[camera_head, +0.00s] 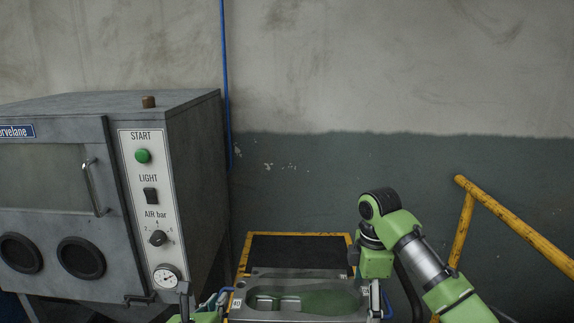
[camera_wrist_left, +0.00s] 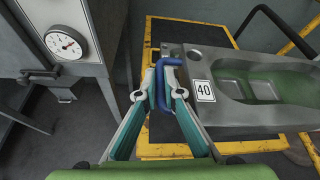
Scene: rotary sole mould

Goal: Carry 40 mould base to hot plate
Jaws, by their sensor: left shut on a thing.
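The 40 mould base is a grey metal block (camera_head: 340,313) with a green sole-shaped cavity, at the bottom middle of the head view. In the left wrist view the mould base (camera_wrist_left: 235,118) shows its white "40" label and a blue handle at its near end. My left gripper (camera_wrist_left: 163,75) is shut on that blue handle; in the head view it shows at the base's left end (camera_head: 219,300). My right gripper (camera_head: 377,300) is at the base's right end, partly hidden, so its jaws are unclear. I cannot make out a hot plate for certain.
A dark surface with a yellow border (camera_head: 300,236) lies behind and below the base. A grey blast cabinet (camera_head: 185,150) with gauge and buttons stands at the left. A yellow rail (camera_head: 515,226) is at the right, and a blue pipe (camera_head: 226,90) runs up the wall.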

